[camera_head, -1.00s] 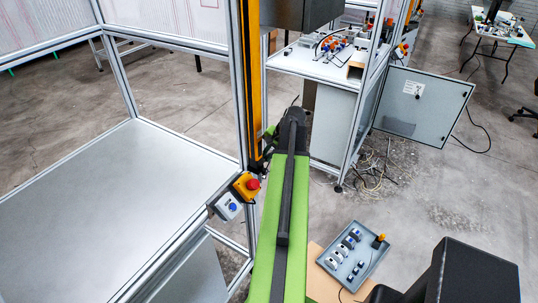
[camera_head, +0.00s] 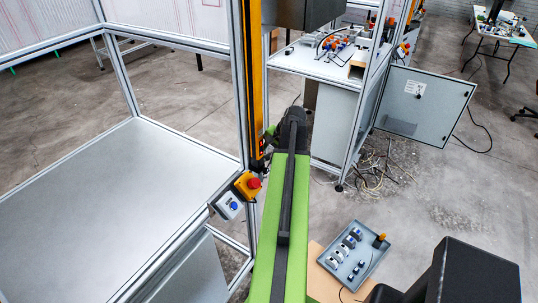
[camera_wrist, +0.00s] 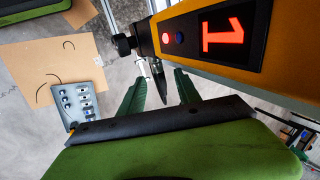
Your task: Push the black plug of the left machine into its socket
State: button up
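The left machine's yellow light curtain column (camera_head: 254,80) stands upright just left of my arm's far end. In the wrist view its housing (camera_wrist: 285,45) fills the upper right, with a lit red "1". A dark tapered piece, apparently the black plug (camera_wrist: 157,70), hangs at the housing's lower end, between my fingertips. My gripper (camera_wrist: 159,77) is open, one green finger on each side of it, with gaps on both sides. A black round knob (camera_wrist: 124,44) sticks out left of the housing's end. The socket cannot be made out, nor how far the plug is seated.
A red emergency button on a yellow box (camera_head: 250,184) and a blue-button box (camera_head: 229,206) sit on the frame left of my arm. A grey tray (camera_head: 352,255) with small parts lies at lower right. An open cabinet door (camera_head: 423,103) and loose cables (camera_head: 375,175) are beyond.

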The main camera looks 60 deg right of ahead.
jog(key=shift+r, duration=0.15)
jog(key=p+v, duration=1.5)
jog(key=v, duration=0.2)
jog(key=shift+p, duration=0.35)
